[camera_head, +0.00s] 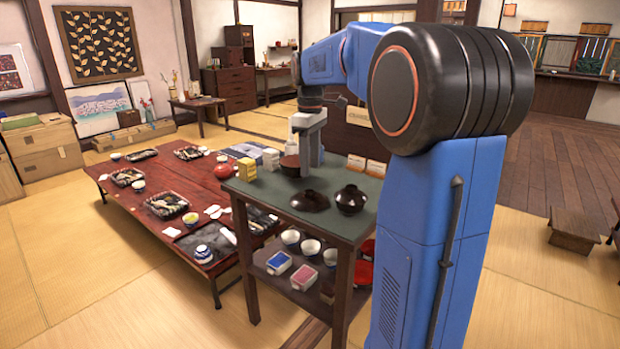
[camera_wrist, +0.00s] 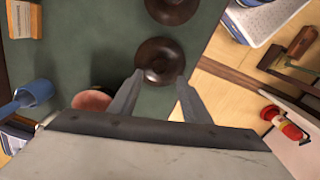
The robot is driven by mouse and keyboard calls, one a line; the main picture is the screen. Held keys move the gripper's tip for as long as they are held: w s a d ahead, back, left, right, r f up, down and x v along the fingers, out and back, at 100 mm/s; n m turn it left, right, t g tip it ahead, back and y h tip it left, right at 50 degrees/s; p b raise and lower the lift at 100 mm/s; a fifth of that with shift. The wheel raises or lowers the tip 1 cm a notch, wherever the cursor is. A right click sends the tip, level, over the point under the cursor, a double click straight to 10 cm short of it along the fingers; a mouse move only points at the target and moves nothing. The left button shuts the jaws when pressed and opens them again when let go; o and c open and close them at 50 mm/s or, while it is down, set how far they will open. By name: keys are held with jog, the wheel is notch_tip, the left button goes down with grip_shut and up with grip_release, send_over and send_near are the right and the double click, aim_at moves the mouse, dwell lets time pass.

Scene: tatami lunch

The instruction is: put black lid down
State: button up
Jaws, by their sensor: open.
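A black lid (camera_head: 310,201) lies flat on the green top of a small side table (camera_head: 262,192), near its front edge. A dark lidded bowl (camera_head: 351,200) stands to its right. A reddish-brown bowl (camera_head: 289,165) is behind the lid, partly hidden by my gripper (camera_head: 305,166). In the wrist view my gripper (camera_wrist: 160,77) has its fingers apart with nothing held. A dark round piece, apparently the lid (camera_wrist: 160,60), shows between and beyond the fingertips. Another dark round piece (camera_wrist: 172,9) is farther off, cut by the frame edge.
A low red table (camera_head: 150,228) with set trays is on the left. Tabletop between the yellow boxes and lid is clear.

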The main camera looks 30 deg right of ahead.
notch_tip(320, 180, up, 4)
jog(key=s+a+f+m+t, duration=0.1)
jog(key=s+a+f+m, duration=0.1)
jog(key=s+a, duration=0.4)
jog(key=s+a+f+m+t, duration=0.15)
jog(key=s+a, duration=0.25)
jog(key=s, duration=0.5)
jog(key=s+a+f+m+t, duration=0.1)
jog(key=s+a+f, duration=0.2)
jog(key=s+f, duration=0.4)
jog(key=s+a+f+m+t, duration=0.1)
jog(key=s+a+f+m, duration=0.1)
jog(key=s+f, duration=0.5)
jog(key=shift+s+a, duration=0.5)
jog(key=shift+s, duration=0.05)
